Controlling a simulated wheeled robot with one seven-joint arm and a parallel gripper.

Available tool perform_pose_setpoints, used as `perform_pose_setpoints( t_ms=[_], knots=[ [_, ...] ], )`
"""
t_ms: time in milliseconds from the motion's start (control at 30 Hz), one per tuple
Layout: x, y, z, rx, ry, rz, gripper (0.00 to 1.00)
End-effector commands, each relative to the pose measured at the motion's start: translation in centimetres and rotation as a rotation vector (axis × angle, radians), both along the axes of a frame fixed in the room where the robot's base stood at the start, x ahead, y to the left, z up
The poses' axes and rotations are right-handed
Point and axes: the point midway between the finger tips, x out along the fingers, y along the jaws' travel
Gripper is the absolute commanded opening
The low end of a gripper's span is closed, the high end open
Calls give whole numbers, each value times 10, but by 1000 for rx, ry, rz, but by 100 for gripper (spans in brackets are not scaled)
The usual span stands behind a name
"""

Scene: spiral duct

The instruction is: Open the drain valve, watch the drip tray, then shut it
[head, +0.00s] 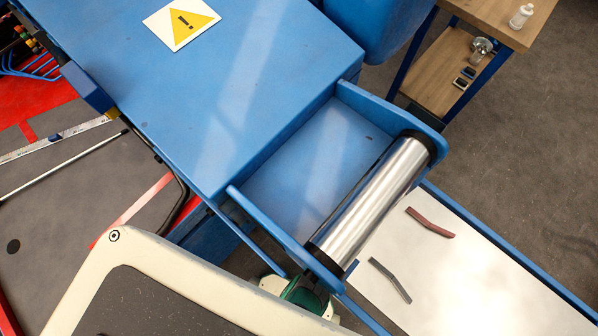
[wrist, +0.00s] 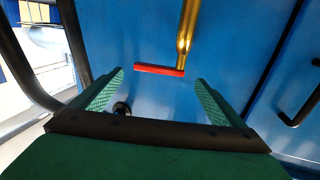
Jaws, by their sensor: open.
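In the wrist view, a red bar-shaped handle (wrist: 160,69) lies roughly level across the picture in front of a blue panel. It meets the lower end of a brass pipe (wrist: 186,30), which runs up out of the picture. My gripper (wrist: 159,78) has two green ridged fingers spread wide apart and empty. The red handle is ahead of the fingers, between their tips in the picture; I see no contact. In the head view, a green part of my gripper (head: 305,293) shows below the roller, mostly hidden. I cannot make out a drip tray in either view.
A blue machine housing (head: 220,90) with a warning sign (head: 182,21) and a metal roller (head: 372,205) fills the middle. A white blue-edged surface (head: 470,270) holds two bent strips. A wooden bench (head: 500,18) stands top right. A black bar (wrist: 75,40) stands left in the wrist view.

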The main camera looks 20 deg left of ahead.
Motion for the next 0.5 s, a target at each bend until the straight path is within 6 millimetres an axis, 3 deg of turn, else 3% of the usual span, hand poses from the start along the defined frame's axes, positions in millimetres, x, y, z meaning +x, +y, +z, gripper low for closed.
perform_pose_setpoints(
  t_ms=[200, 500],
  knots=[
    [-17, -28, 0, -1, -1, -2, 93],
    [-25, -37, 0, 0, 0, 2, 93]
  ],
)
